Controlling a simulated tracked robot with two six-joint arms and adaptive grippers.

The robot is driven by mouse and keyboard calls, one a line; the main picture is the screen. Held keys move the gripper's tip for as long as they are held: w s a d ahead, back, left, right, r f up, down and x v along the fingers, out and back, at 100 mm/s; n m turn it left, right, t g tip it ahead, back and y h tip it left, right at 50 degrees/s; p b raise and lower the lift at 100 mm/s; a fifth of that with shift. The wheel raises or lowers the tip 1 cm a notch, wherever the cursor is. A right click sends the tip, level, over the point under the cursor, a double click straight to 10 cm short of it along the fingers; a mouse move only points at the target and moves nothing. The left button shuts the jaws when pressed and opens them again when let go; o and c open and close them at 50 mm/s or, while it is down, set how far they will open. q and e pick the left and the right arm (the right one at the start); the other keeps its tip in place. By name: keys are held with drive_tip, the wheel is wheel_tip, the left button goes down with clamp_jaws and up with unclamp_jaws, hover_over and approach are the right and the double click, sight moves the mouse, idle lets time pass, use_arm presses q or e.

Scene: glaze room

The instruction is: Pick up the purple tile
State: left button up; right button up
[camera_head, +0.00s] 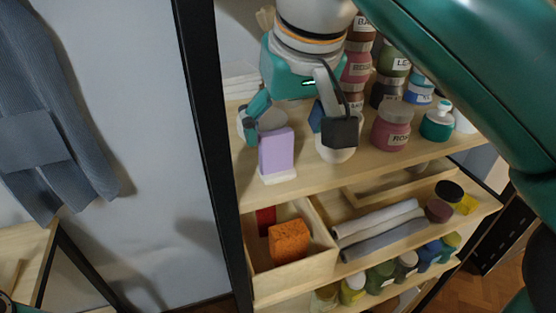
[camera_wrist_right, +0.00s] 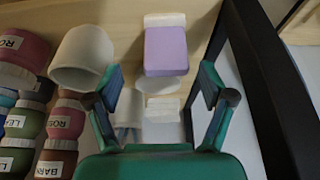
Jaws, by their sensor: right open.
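The purple tile (camera_head: 276,151) stands upright in a white base on the upper wooden shelf, near its left front end. It also shows in the right wrist view (camera_wrist_right: 166,52), beyond the fingertips and roughly between their lines. My right gripper (camera_head: 290,136) is open and empty, with one finger left of the tile and the other to its right. It also shows in the right wrist view (camera_wrist_right: 161,80). I see no finger touching the tile. My left gripper is not in view.
A white cup (camera_wrist_right: 84,60) stands beside the tile, partly hidden by my gripper in the head view. Labelled jars (camera_head: 392,126) stand to the right. A black post (camera_head: 206,130) is close on the left. Below, a drawer (camera_head: 262,282) holds an orange sponge (camera_head: 289,241).

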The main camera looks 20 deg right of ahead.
sight(276, 133)
drive_tip(key=shift+w+a+b+x, duration=0.15)
drive_tip(key=shift+a+b+x, duration=0.05)
drive_tip(key=shift+x, duration=1.2)
drive_tip(key=shift+w+a+b+x, duration=0.1)
drive_tip(key=shift+a+b+x, duration=0.05)
drive_tip(key=shift+x, duration=1.2)
drive_tip(key=shift+r, duration=0.15)
drive_tip(key=c, duration=1.3)
